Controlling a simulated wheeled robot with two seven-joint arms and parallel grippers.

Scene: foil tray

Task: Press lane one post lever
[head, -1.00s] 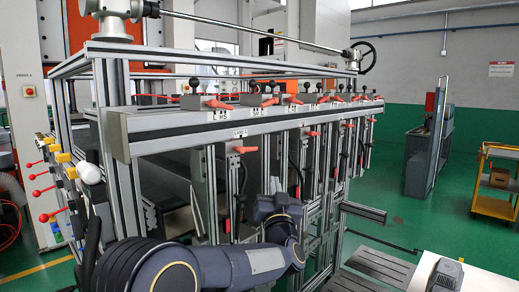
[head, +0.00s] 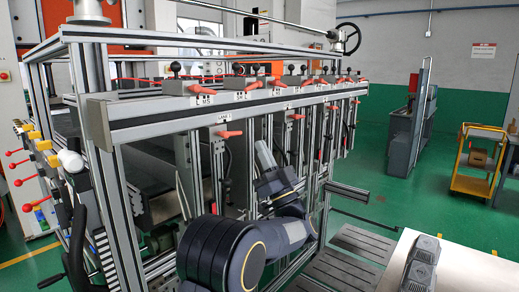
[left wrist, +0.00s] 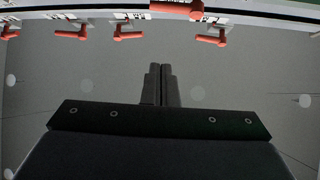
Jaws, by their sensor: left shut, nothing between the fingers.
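Red post levers hang on the front of the aluminium rack. The nearest one (head: 229,134) sits under a small white label (head: 223,119) that is too small to read surely. My left gripper (head: 261,145) is raised in front of the rack, to the right of this lever and slightly lower, apart from it in the picture. In the left wrist view the gripper's two dark fingers (left wrist: 160,70) are together and empty. Several red levers show above them, including one (left wrist: 211,39) at right and one (left wrist: 129,34) at left. Which is lane one there I cannot tell. My right gripper is out of view.
A top rail (head: 150,124) carries more red levers (head: 211,88) and black knobs above the post levers. Aluminium posts stand close behind my arm. A white-topped surface (head: 385,270) with a dark grey object is at lower right. A yellow cart (head: 474,187) stands farther right.

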